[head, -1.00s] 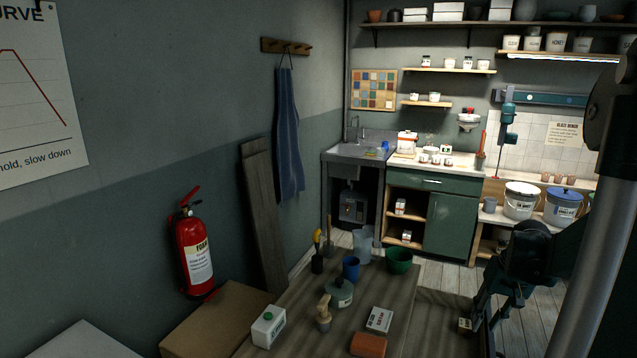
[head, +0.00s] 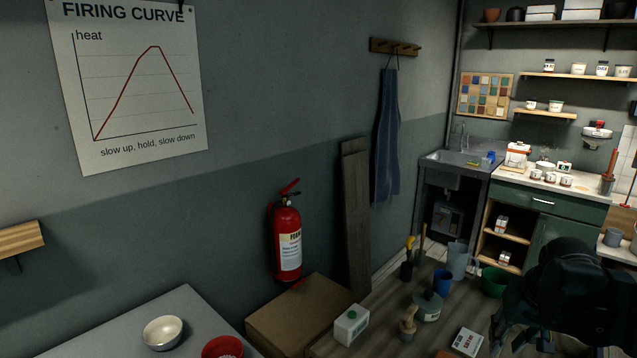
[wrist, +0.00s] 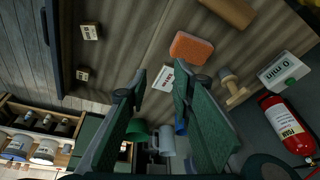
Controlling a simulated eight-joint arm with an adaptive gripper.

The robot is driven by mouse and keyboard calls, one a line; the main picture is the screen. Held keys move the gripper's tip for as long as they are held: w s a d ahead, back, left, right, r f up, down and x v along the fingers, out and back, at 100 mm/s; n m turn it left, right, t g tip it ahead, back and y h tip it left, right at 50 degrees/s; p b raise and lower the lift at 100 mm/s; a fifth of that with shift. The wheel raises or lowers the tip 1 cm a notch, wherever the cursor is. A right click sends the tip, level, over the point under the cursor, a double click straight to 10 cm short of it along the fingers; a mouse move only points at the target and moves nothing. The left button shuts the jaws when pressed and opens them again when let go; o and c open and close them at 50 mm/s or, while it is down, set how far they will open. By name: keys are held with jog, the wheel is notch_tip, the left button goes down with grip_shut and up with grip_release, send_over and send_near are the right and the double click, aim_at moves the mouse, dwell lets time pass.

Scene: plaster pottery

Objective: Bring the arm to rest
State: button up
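My gripper (wrist: 160,78) shows in the wrist view with its two dark green fingers apart. Nothing is held between them; a white labelled box (wrist: 162,80) shows beyond the gap, on the wooden surface. In the head view my dark arm end is at the lower right, beside the bench with the pots and tools. The fingertips are hard to make out there.
A fire extinguisher (head: 287,238) stands out from the wall.

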jog(key=s+a+r+n+t, duration=0.1)
jog(key=s+a, duration=0.3)
jog(key=a, duration=0.8)
jog(key=s+a+r+n+t+y, duration=0.1)
jog(key=s+a+n+t, duration=0.1)
jog(key=a, duration=1)
jog(key=shift+s+n+t, duration=0.4)
jog(key=shift+s+n, duration=0.3)
jog(key=shift+s, duration=0.15)
